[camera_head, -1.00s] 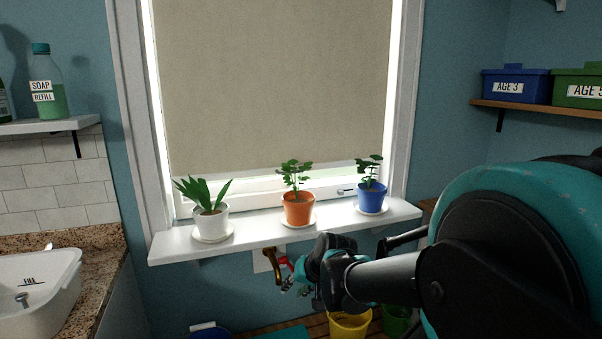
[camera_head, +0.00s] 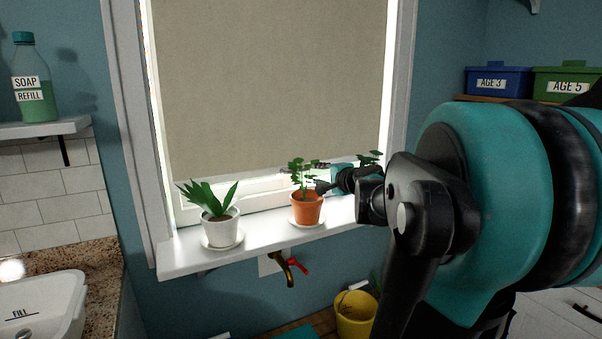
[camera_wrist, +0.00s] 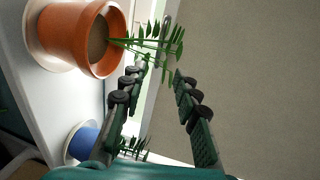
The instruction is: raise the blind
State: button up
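The beige blind (camera_head: 270,85) hangs down over most of the window, with a thin bright gap between its lower edge and the sill. It also fills the right of the wrist view (camera_wrist: 250,75). My gripper (camera_wrist: 162,75) is open, its two fingers apart, near the blind's lower edge. Leaves of the plant in the orange pot (camera_head: 306,208) show at the fingertips, and I cannot tell whether they touch. In the head view my gripper (camera_head: 325,187) is small and partly hidden behind my arm, just right of the orange pot. No hold on the blind shows.
The white sill (camera_head: 262,235) also bears a white pot (camera_head: 220,226) with a leafy plant. A blue pot (camera_wrist: 85,142) is mostly hidden by my arm in the head view. A brass tap (camera_head: 285,268) with a red handle is below the sill.

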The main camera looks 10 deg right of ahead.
aim_at(299, 171)
jog(key=x, duration=1.3)
jog(key=shift+w+a+f, duration=0.1)
jog(key=shift+w+a, duration=0.05)
jog(key=shift+w, duration=0.1)
jog(key=shift+c, duration=0.5)
grip_shut()
